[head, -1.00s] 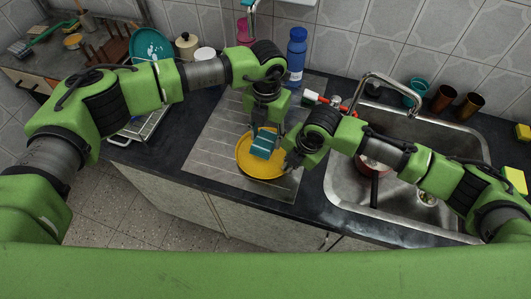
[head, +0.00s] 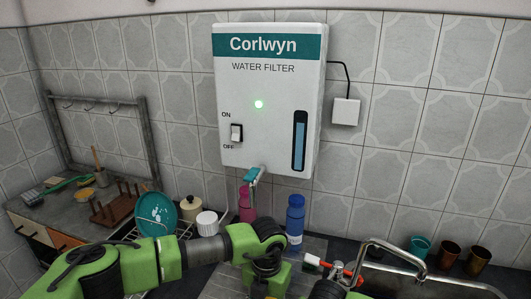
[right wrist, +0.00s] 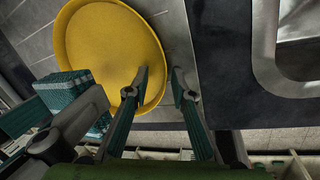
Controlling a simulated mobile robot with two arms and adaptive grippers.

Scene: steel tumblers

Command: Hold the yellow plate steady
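The yellow plate (right wrist: 105,45) lies on the steel drainboard in the right wrist view. It is out of the head view. My right gripper (right wrist: 158,84) is at the plate's right rim. One finger is over the plate, the other is outside the rim, and gaps show between fingers and rim. In the head view the left gripper's fingers are cut off by the bottom edge.
The steel sink (right wrist: 258,55) is right of the plate. In the head view, a water filter (head: 267,105) hangs on the wall above a blue bottle (head: 295,219) and a pink bottle (head: 246,205). A faucet (head: 385,243), a teal cup (head: 420,246) and two brown tumblers (head: 449,254) stand right.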

